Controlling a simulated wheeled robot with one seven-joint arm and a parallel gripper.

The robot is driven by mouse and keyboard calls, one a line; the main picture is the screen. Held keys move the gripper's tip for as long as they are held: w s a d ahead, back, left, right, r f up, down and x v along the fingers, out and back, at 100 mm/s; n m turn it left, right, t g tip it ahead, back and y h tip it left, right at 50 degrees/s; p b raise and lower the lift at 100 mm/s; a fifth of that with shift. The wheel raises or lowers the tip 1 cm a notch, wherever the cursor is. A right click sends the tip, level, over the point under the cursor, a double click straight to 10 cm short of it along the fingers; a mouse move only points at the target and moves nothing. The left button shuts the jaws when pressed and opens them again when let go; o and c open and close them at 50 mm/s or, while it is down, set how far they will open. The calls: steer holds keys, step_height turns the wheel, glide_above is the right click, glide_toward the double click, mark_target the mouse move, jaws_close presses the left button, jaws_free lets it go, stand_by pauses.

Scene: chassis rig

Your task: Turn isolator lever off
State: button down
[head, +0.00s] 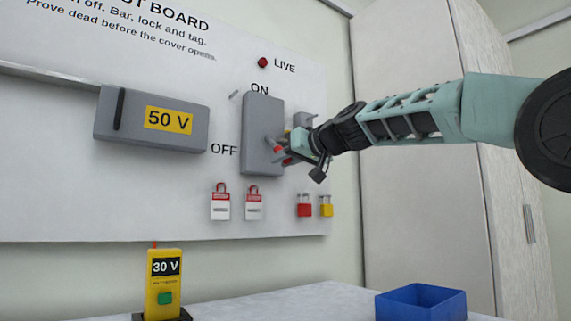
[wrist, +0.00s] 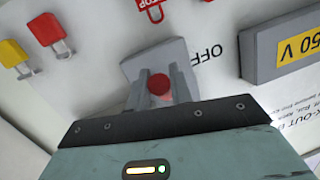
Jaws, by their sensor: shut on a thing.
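The isolator is a grey upright box (head: 262,118) on the board, with ON printed above it and OFF at its left. It also shows in the wrist view (wrist: 140,66). My gripper (head: 281,153) is at the lower right part of the box. In the wrist view its two fingers (wrist: 159,88) are on either side of the lever's round red knob (wrist: 158,84), shut on it. The lever's shaft is hidden, so its exact angle cannot be told.
A grey 50 V box (head: 190,140) is left of the isolator. Red-and-white tags (head: 220,207), a red padlock (head: 304,208) and a yellow padlock (head: 326,209) hang below. A yellow 30 V tester (head: 163,275) and blue tray (head: 420,303) stand on the bench. The LIVE lamp (head: 262,62) is dark red.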

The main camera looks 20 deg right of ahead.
steer(key=shift+r, duration=0.15)
steer(key=c, duration=1.3)
jaws_free()
steer(key=shift+o, duration=0.2)
steer(key=b+v, duration=0.1)
steer(key=v, duration=1.6)
steer(key=shift+s, duration=0.25)
